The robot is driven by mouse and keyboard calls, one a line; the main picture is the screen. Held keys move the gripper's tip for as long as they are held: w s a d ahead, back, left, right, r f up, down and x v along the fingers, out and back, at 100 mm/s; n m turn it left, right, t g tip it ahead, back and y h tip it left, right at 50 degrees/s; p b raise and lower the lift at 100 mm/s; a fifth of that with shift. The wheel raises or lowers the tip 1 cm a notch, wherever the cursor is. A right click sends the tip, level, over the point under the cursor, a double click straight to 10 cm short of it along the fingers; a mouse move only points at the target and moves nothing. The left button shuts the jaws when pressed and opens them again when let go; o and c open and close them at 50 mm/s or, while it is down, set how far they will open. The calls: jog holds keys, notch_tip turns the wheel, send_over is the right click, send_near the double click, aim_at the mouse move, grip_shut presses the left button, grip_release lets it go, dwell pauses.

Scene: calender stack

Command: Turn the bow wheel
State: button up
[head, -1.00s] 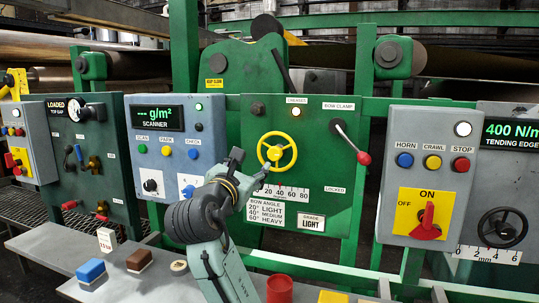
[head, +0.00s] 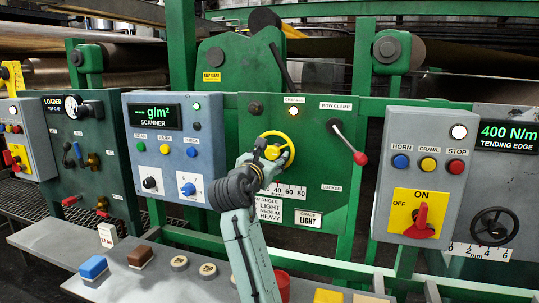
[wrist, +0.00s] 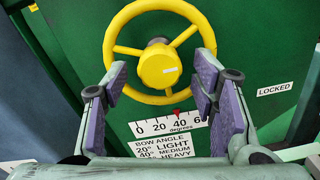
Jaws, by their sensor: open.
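The yellow bow wheel (head: 272,152) is on the green panel, its lower left hidden behind my gripper (head: 264,157) in the head view. In the wrist view the wheel (wrist: 158,66) faces me, with three spokes and a round hub. My gripper (wrist: 160,82) is open, with purple pads on either side of the wheel's lower half. The left pad overlaps the lower left rim and the right pad the lower right; I cannot tell whether they touch it. Below, the bow angle scale (wrist: 160,126) has its red pointer near 40. The grade card (head: 309,219) reads LIGHT.
The bow clamp lever (head: 349,142) with a red knob slants down right, above the LOCKED label (head: 331,188). The scanner box (head: 172,150) is to the left. A control box with a red switch (head: 421,222) is to the right. A bench with blocks (head: 93,267) runs below.

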jog(key=shift+c, duration=0.4)
jog(key=c, duration=1.1)
